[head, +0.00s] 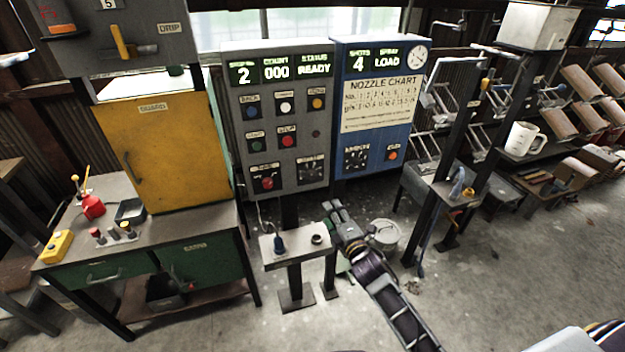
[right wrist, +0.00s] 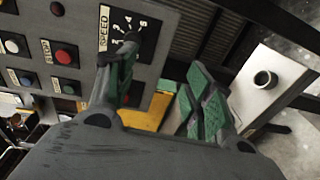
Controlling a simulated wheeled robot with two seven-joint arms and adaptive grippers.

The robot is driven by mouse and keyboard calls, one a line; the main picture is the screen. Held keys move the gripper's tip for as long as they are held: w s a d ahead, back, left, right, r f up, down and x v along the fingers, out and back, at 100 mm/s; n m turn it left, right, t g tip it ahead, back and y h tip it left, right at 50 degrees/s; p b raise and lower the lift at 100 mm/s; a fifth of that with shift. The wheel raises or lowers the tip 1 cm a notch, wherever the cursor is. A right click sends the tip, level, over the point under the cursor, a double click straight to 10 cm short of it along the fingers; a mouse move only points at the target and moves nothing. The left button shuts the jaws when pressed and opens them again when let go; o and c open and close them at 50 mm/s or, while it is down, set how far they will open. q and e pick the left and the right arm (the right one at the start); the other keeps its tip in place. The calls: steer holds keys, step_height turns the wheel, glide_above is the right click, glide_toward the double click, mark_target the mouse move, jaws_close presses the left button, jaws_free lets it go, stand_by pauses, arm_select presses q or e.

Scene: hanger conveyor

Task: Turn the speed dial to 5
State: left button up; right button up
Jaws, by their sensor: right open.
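The speed dial (head: 311,171) is at the lower right of the grey control panel (head: 262,120). In the right wrist view its dark plate (right wrist: 136,32) carries a SPEED label and numbers up to 5. One finger overlaps the dial's lower edge there, so contact and the pointer setting cannot be told. My right gripper (head: 333,208) is in front of and below the panel in the head view. In the right wrist view my right gripper (right wrist: 158,68) has its green fingers spread, with nothing held between them. My left gripper is not in view.
A blue panel (head: 375,120) with its own dial adjoins on the right. The grey panel's display (head: 278,70) reads 2, 000 and READY. A small stand (head: 295,245) is below the panel, beside my right arm. A yellow cabinet (head: 158,150) stands left.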

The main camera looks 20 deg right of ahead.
mark_target(313, 176)
steer(key=r+n, duration=0.1)
steer(key=n, duration=0.2)
steer(key=r+n, duration=0.2)
steer(key=n, duration=0.2)
steer(key=r+n+t, duration=0.1)
steer(key=n, duration=0.3)
steer(key=shift+a+r, duration=0.15)
steer(key=shift+a, duration=0.25)
steer(key=shift+w, duration=0.1)
steer(key=shift+w+a+p, duration=0.25)
steer(key=shift+w+p, duration=0.15)
steer(key=shift+w, duration=1.85)
steer(key=shift+w+a+p, duration=0.2)
steer(key=shift+w+p, duration=0.2)
steer(key=shift+w, duration=1.85)
steer(key=shift+w+a+p, duration=0.25)
steer(key=shift+w+p, duration=0.15)
steer(key=shift+w, duration=1.85)
